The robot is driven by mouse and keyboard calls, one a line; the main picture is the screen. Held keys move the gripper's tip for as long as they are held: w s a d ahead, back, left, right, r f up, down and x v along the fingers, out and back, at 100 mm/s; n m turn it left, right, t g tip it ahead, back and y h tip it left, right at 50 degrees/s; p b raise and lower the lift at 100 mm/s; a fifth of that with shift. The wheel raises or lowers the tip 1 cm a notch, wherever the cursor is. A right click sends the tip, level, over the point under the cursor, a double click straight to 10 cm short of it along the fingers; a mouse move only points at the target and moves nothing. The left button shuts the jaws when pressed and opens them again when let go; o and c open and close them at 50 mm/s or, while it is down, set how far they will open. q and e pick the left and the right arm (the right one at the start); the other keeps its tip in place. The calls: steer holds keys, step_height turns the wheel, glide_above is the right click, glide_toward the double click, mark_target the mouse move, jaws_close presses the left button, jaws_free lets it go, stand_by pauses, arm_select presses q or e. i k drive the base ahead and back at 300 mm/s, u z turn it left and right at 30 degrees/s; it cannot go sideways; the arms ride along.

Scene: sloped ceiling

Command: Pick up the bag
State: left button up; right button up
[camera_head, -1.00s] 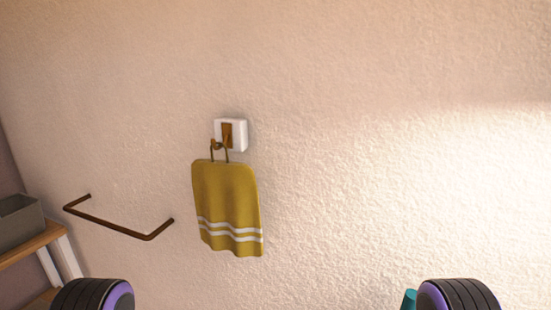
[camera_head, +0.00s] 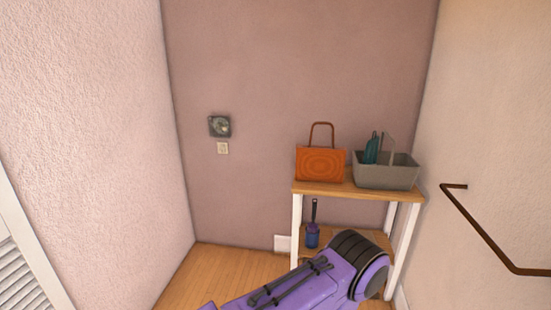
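An orange bag (camera_head: 320,164) with an upright brown handle stands on the left part of the wooden top of a small shelf unit (camera_head: 335,189), against the back wall. A purple and black link of my own arm shows at the bottom of the view, in front of the lower part of the shelf unit. Neither of my grippers is in view.
A grey caddy (camera_head: 386,173) holding a teal item stands right of the bag on the shelf top. A brown rail (camera_head: 485,232) juts from the right wall. Wooden floor (camera_head: 225,272) is clear to the left.

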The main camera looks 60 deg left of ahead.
mark_target(323, 164)
steer(key=u, duration=1.5)
